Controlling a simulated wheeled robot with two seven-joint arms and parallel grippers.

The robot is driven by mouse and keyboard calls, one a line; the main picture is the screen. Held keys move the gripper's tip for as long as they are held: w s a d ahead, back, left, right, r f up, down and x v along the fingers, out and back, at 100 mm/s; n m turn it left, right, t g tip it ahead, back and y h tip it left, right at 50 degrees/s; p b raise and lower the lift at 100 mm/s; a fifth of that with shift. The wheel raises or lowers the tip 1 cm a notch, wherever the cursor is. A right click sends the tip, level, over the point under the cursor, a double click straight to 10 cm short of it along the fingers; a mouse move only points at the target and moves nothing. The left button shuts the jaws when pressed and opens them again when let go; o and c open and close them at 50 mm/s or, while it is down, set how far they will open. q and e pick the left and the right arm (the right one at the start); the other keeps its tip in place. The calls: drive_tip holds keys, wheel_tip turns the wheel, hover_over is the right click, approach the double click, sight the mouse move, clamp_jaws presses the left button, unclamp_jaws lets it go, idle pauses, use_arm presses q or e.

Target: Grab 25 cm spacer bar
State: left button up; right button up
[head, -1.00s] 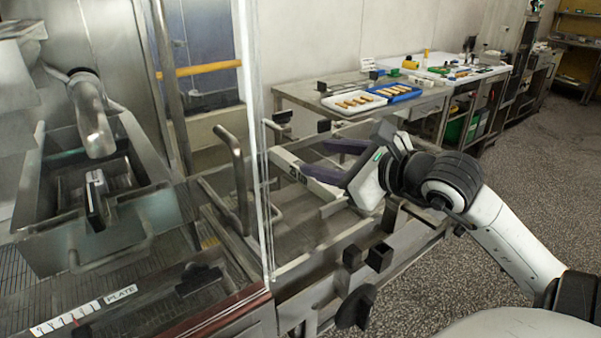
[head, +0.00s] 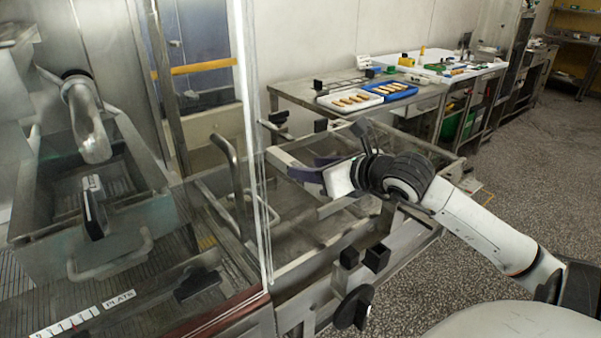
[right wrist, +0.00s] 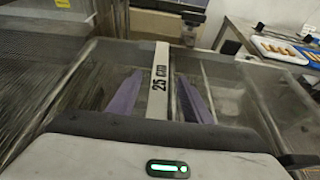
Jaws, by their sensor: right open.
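The 25 cm spacer bar (right wrist: 161,90) is a pale, flat bar with dark "25" lettering. In the right wrist view it runs lengthwise away from me, between two purple fingers. My right gripper (right wrist: 160,74) is open, with one finger on each side of the bar and visible gaps between. In the head view my right gripper (head: 306,168) is over the frame of the mesh section and hides most of the bar. Whether the fingers reach down to the bar's height is unclear. My left gripper is not in view.
A clear upright panel (head: 256,130) stands left of the right gripper. A steel tank (head: 55,225) is farther left. Black knobs (head: 354,308) stick out at the machine's front. Behind, a bench holds a white tray (head: 322,101) and a blue tray (head: 412,92).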

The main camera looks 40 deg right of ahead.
sight(296, 165)
drive_tip(key=shift+x, duration=1.9)
clamp_jaws()
drive_tip(key=shift+r, duration=0.1)
drive_tip(key=shift+r, duration=0.1)
